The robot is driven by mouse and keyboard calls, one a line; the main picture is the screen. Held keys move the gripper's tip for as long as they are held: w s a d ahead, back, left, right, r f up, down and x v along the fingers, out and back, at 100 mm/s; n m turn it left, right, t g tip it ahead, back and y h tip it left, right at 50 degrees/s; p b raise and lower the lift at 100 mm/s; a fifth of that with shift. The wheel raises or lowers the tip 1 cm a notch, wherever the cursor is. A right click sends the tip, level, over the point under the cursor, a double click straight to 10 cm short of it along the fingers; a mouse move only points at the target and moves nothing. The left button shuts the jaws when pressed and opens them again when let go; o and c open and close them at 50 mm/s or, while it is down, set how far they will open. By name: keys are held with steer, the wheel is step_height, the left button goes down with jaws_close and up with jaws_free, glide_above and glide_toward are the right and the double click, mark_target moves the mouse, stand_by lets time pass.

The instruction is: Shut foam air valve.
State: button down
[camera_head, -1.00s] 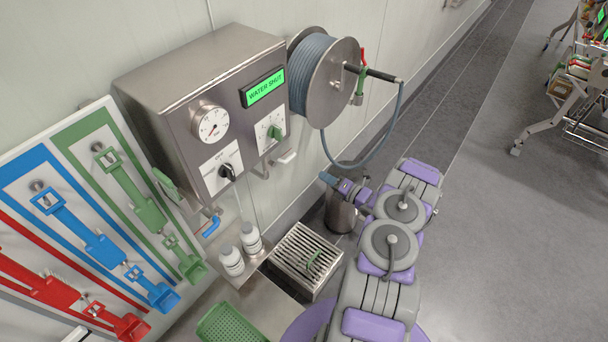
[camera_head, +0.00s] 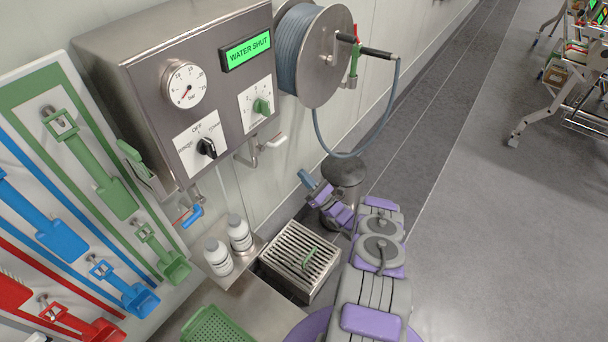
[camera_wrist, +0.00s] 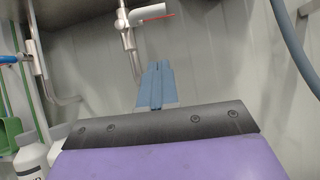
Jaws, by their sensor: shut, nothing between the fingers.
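The steel control box (camera_head: 150,90) hangs on the wall with a gauge (camera_head: 184,84), a black selector knob (camera_head: 206,147), a green knob (camera_head: 261,106) and a display reading "WATER SHUT" (camera_head: 247,49). Under it are a blue-handled valve (camera_head: 191,215) and a pipe valve with a pale lever (camera_head: 275,141); I cannot tell which is the foam air valve. The wrist view shows the pale, red-edged lever (camera_wrist: 153,12) and the blue handle (camera_wrist: 10,60). My gripper (camera_head: 304,177) is shut and empty, below and apart from the pale lever; its fingers (camera_wrist: 155,85) point towards that pipe.
A hose reel (camera_head: 315,55) with a hanging hose is right of the box. Two white bottles (camera_head: 229,245) stand on a shelf. A drain grate (camera_head: 300,262) lies below. Coloured tools hang on a board (camera_head: 70,110) at left. Grey floor at right is open before a trolley (camera_head: 560,90).

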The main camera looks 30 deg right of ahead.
steer(key=w+a+r, duration=0.2)
steer(key=w+r, duration=0.5)
steer(key=r, duration=0.1)
steer(key=shift+r+p, duration=0.2)
steer(key=shift+p, duration=0.25)
